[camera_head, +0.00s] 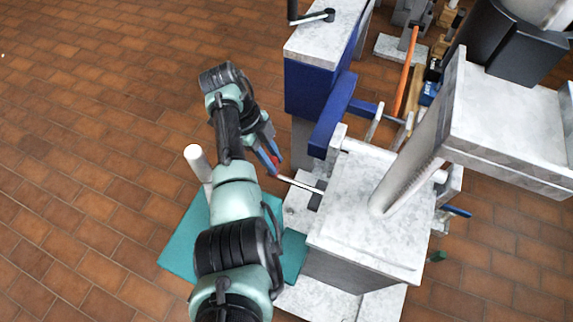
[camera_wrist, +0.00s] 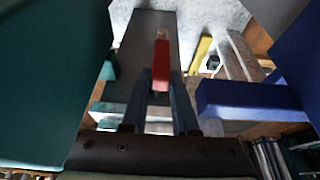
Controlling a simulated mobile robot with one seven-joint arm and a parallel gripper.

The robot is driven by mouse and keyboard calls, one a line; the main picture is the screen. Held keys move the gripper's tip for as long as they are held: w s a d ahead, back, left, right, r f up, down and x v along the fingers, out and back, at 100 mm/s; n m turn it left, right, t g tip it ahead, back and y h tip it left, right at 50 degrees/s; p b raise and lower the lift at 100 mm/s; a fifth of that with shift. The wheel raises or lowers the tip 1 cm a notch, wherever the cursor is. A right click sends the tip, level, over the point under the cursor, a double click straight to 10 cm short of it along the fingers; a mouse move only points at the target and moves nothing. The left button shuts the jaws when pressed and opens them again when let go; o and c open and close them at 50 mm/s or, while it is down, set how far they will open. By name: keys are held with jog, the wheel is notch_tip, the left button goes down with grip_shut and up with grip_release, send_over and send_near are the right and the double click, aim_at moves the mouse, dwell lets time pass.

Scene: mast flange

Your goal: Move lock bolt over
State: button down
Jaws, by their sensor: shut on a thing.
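My gripper (camera_head: 272,165) is at the end of my arm, left of the white stone-like block. In the wrist view my gripper (camera_wrist: 161,90) has its two dark fingers on either side of a red piece, the grip of the lock bolt (camera_wrist: 160,88). It is shut on that red piece. In the head view a thin pale rod, seemingly the shaft of the lock bolt (camera_head: 300,185), runs from the fingers right toward a dark bracket (camera_head: 316,197) at the foot of the block. Whether the rod's far end is inside the bracket is not clear.
A white mast (camera_head: 420,165) leans up from the block (camera_head: 365,215). A blue beam (camera_head: 332,115) stands close behind my gripper. A teal plate (camera_head: 185,245) lies under my arm, with a white post (camera_head: 197,160) beside it. The brick floor at left is clear.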

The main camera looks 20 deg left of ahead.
jog(key=shift+a+r, duration=0.1)
jog(key=shift+a, duration=0.2)
jog(key=c, duration=0.8)
grip_release()
jog(key=shift+a, duration=0.1)
jog(key=shift+c, duration=0.2)
jog(key=shift+o, duration=0.8)
jog(key=p+v, duration=0.3)
jog(key=v, duration=0.9)
jog(key=shift+r, duration=0.4)
jog(key=shift+a, duration=0.1)
